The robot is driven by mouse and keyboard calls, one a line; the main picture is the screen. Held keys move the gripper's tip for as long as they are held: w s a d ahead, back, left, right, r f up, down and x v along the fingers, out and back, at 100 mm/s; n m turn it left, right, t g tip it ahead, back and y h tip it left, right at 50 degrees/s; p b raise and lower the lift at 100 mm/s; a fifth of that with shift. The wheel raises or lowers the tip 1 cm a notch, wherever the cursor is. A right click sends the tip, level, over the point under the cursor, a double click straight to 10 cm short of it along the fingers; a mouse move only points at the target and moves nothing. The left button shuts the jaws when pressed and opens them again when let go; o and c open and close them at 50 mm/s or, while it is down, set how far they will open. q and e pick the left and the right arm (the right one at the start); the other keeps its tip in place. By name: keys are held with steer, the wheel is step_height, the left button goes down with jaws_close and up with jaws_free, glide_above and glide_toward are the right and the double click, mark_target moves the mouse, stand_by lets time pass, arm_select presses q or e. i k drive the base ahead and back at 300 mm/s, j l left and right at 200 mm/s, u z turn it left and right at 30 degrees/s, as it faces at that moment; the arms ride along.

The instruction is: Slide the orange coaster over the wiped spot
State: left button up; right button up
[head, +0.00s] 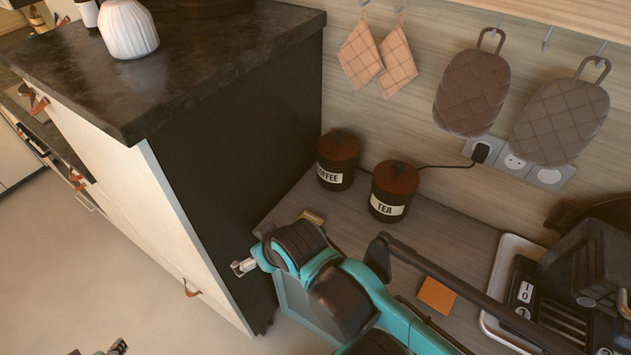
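The orange coaster (437,294) lies flat on the wooden counter (455,237), left of a white tray and partly bordered by my arm. No wiped spot can be made out on the counter; my arm covers part of the surface. My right gripper (243,266) is at the end of the teal arm, beside the dark cabinet side and well left of the coaster, not touching it. Its finger opening is too small to judge. Only a bit of my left gripper (100,349) shows at the bottom left edge, over the floor.
A small yellowish block (312,217) lies near the counter's front edge. The coffee canister (338,160) and tea canister (393,191) stand behind. A white tray (501,283) with a dark appliance (570,285) is at right. A tall cabinet (230,150) blocks the left.

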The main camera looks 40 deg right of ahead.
mark_target(432, 293)
steer(key=z, duration=0.5)
steer(key=k+z, duration=0.15)
steer(key=z, duration=0.85)
steer(key=l+z, duration=0.15)
steer(key=z, duration=0.3)
steer(key=k+l+z, duration=0.1)
steer(key=z, duration=0.4)
steer(key=l+u, duration=0.25)
steer(key=i+u, duration=0.1)
steer(key=u, duration=0.15)
